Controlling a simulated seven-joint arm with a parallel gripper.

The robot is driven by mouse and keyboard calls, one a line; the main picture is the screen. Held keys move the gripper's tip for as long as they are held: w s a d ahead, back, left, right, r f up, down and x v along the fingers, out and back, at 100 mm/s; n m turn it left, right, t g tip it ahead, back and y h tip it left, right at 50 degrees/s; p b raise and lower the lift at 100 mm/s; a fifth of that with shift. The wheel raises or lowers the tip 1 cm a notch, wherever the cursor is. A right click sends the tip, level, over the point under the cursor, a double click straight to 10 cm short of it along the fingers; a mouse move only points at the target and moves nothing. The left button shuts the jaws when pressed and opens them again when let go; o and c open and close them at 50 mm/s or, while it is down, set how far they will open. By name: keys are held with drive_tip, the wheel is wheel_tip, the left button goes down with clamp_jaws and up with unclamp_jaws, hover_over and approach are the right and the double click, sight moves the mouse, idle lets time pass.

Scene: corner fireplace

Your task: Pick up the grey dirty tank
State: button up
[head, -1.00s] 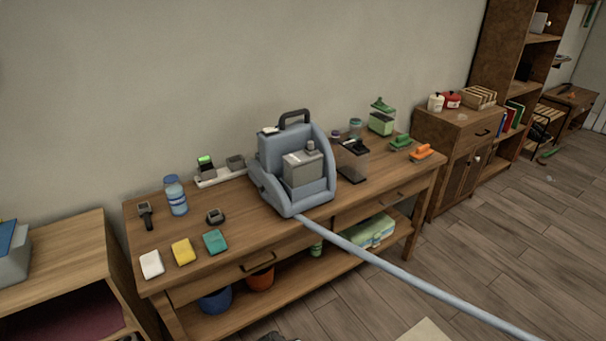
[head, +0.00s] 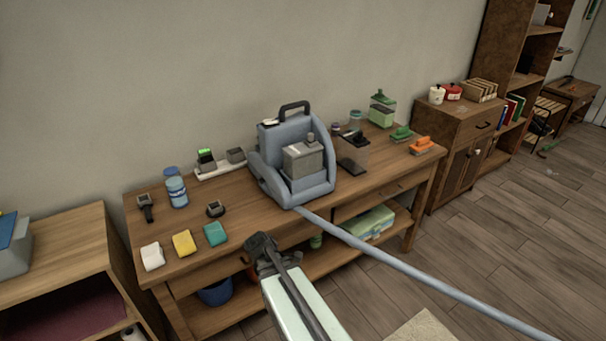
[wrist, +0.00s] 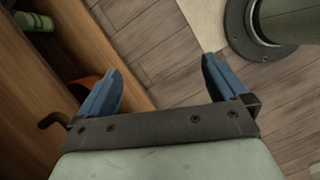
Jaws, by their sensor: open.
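The grey tank (head: 303,158) is a boxy block with a small cap on top. It sits upright in the front of a blue-grey machine (head: 263,172) with a dark carry handle, on the wooden table. My gripper (head: 260,246) is in front of the table's front edge, below and left of the machine, apart from the tank. In the wrist view my gripper (wrist: 160,68) has its two blue fingers spread with nothing between them. The tank is not visible in the wrist view.
A hose (head: 400,265) runs from the machine to the lower right. In the wrist view a drawer handle (wrist: 53,118) is close beside the left finger.

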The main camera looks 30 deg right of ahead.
drive_tip(key=w+d+r+n+t+h, duration=0.1)
drive_tip(key=w+d+r+n, duration=0.15)
drive_tip(key=r, duration=0.35)
drive_tip(key=w+d+r+n+h, duration=0.1)
drive_tip(key=w+d+r, duration=0.2)
drive_tip(key=r, duration=0.3)
wheel_tip(320, 180, up, 30)
drive_tip(key=n, duration=0.1)
hover_over(303, 147)
drive_tip(key=a, duration=0.5)
drive_tip(key=x, duration=0.8)
drive_tip(key=shift+w+f, duration=0.3)
drive_tip(key=shift+f, duration=0.05)
drive_tip(key=shift+a+x, duration=0.15)
drive_tip(key=shift+x, duration=1.15)
drive_tip(key=shift+a+x, duration=0.1)
drive_tip(key=shift+x, duration=1.25)
drive_tip(key=shift+f, duration=0.15)
drive_tip(key=shift+s, duration=0.1)
clamp_jaws()
